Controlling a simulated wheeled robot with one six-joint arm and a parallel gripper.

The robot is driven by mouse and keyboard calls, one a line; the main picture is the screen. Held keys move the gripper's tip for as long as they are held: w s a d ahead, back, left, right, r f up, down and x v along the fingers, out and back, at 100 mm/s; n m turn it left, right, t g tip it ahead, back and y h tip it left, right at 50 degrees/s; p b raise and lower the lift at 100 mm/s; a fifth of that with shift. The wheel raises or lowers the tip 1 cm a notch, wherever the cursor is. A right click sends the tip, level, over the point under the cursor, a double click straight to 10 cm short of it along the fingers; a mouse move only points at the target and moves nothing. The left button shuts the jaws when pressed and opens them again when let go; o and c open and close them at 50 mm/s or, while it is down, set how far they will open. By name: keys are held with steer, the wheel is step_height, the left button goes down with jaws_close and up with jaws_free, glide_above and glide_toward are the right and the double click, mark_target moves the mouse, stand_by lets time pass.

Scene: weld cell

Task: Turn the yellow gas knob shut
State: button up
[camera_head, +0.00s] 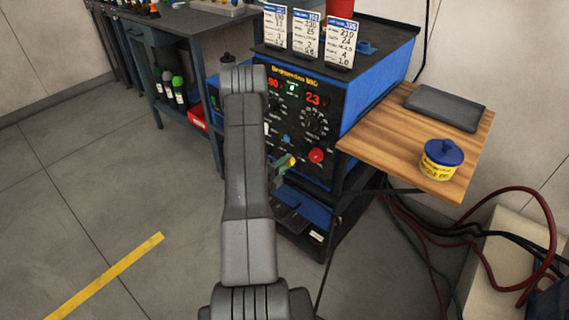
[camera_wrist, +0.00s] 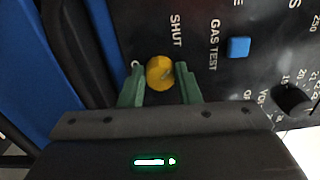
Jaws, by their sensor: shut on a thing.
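The yellow gas knob (camera_wrist: 160,73) sits on the black front panel of the blue welding machine (camera_wrist: 190,30). The word SHUT is printed on the panel near it. In the wrist view my gripper (camera_wrist: 159,85) has its two green fingers on either side of the knob, shut on it. In the head view the knob shows as a small yellow spot (camera_head: 292,161) beside the green fingers (camera_head: 283,163), low on the panel. My arm hides the left part of the panel. The knob's exact turn angle cannot be told.
A blue GAS TEST button (camera_wrist: 239,47) and a black dial (camera_wrist: 291,98) are close by. A red knob (camera_head: 316,155) sits right of the gripper. A wooden shelf (camera_head: 400,140) with a yellow tin (camera_head: 441,160) juts out at right. Floor at left is open.

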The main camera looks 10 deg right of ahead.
steer(key=shift+n, duration=0.4)
steer(key=o, duration=1)
steer(key=shift+c, duration=0.2)
steer(key=p+v, duration=0.1)
steer(key=v, duration=1.3)
steer(key=shift+d, duration=0.15)
steer(key=x, duration=1.3)
steer(key=shift+w+d+b, duration=0.3)
steer(key=shift+b, duration=0.1)
